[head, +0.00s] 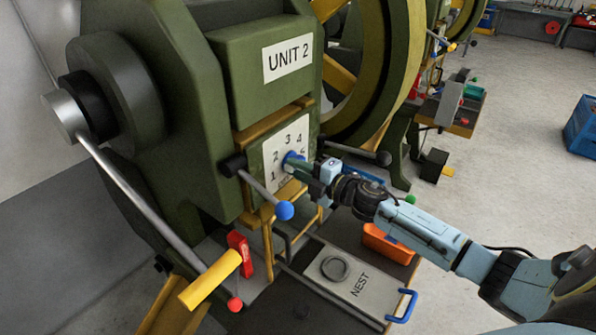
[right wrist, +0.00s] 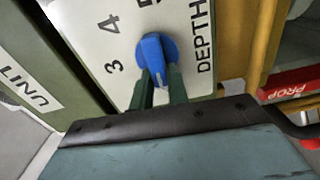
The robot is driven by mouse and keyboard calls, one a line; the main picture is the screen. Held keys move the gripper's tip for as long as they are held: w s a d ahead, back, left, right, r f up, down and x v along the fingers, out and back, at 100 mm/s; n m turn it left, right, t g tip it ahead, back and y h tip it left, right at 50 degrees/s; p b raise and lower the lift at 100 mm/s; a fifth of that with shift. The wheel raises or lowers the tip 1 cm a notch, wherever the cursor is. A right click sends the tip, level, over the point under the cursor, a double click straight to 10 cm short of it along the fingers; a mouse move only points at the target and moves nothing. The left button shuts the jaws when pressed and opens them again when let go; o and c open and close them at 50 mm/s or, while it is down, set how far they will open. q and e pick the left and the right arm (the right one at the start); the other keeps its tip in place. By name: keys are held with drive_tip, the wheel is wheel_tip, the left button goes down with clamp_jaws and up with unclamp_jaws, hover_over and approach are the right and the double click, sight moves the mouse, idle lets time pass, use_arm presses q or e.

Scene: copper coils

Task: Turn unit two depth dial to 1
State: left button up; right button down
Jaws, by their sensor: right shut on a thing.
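The UNIT 2 machine (head: 265,90) has a white depth plate (head: 272,150) with numbers around a blue dial (head: 290,158). In the right wrist view, the blue dial (right wrist: 152,48) sits on the plate near the word DEPTH, with 3 and 4 to its left. My right gripper (head: 304,168) reaches in from the right and is shut on the dial. Its two green fingers (right wrist: 160,85) lie on either side of the knob. The fingers hide part of the plate, and I cannot tell which number the dial points to. My left gripper is not in view.
A lever with a blue ball (head: 284,210) sticks out just below and left of the dial. A yellow-handled bar (head: 210,279) is at lower left. A NEST plate (head: 345,274) with a grey ring and an orange bin (head: 386,244) are below my arm.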

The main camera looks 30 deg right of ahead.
drive_tip(key=shift+f+n+b, duration=0.25)
drive_tip(key=shift+n+b, duration=0.2)
drive_tip(key=shift+n, duration=0.75)
drive_tip(key=c, duration=1.4)
unclamp_jaws()
drive_tip(key=shift+o, duration=0.2)
drive_tip(key=shift+s, duration=0.15)
drive_tip(key=b+v, duration=0.1)
drive_tip(key=v, duration=1.2)
drive_tip(key=shift+b, duration=0.35)
drive_tip(key=shift+s, duration=0.1)
